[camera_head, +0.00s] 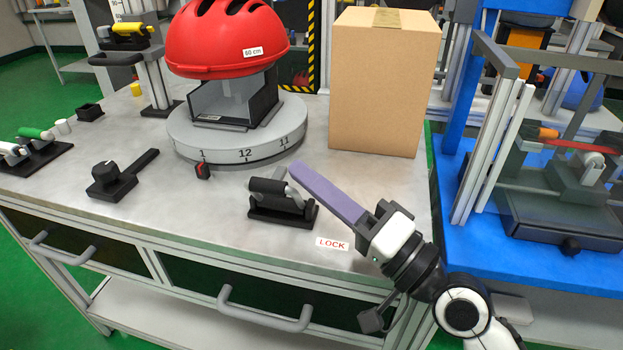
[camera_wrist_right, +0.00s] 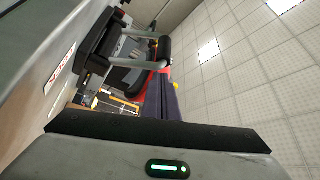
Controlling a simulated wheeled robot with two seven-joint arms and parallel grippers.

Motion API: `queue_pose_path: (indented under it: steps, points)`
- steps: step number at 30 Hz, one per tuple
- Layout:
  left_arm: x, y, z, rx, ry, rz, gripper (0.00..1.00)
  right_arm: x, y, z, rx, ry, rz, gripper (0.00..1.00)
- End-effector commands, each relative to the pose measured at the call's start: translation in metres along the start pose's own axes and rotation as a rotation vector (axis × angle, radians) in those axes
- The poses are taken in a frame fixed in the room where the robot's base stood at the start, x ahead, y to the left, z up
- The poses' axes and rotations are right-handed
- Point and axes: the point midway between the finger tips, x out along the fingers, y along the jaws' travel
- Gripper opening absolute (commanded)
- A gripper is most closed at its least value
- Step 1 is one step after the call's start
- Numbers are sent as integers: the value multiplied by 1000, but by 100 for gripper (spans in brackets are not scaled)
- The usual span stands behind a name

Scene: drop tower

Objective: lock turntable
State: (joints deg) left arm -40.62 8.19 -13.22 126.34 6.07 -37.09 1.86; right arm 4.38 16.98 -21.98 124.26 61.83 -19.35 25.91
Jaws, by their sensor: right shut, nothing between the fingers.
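The round grey turntable (camera_head: 236,150) stands on the metal bench with the numbers 1, 12 and 11 on its rim. A small red-and-black pointer (camera_head: 203,171) sits at its front edge near the 1. The lock clamp (camera_head: 284,210), with a black grip, sits on a black base right of the turntable's front, behind the LOCK label (camera_head: 332,243). My right gripper (camera_head: 298,172) is shut and empty; its purple fingers reach toward the clamp, tips just above and behind its right end. In the right wrist view the clamp's grip (camera_wrist_right: 163,50) shows close to the fingertips; contact is unclear.
A red helmet (camera_head: 222,40) on a stand is on the turntable. A black knob with a lever (camera_head: 118,176) lies left. A blue table (camera_head: 462,215) adjoins on the right.

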Motion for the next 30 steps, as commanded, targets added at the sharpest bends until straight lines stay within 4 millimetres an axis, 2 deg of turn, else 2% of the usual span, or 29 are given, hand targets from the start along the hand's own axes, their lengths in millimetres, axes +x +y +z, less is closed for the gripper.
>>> queue_pose_path:
  steps: [16,19,24,25,30]
  points:
    - [-1,1,-1,0,0,1,40,0,-1,-2,0,0,1,0]
    - [-4,0,-8,1,14,-4,40,3,-6,-11,-3,0,0,0]
    - [-17,-5,-4,-14,41,-26,40,7,-15,-38,-6,-1,3,0]
    - [-10,-5,-1,-10,37,-21,40,-5,-6,-32,-4,-3,7,0]
    - [4,-1,2,3,1,1,40,-43,-1,-30,-5,-5,7,0]
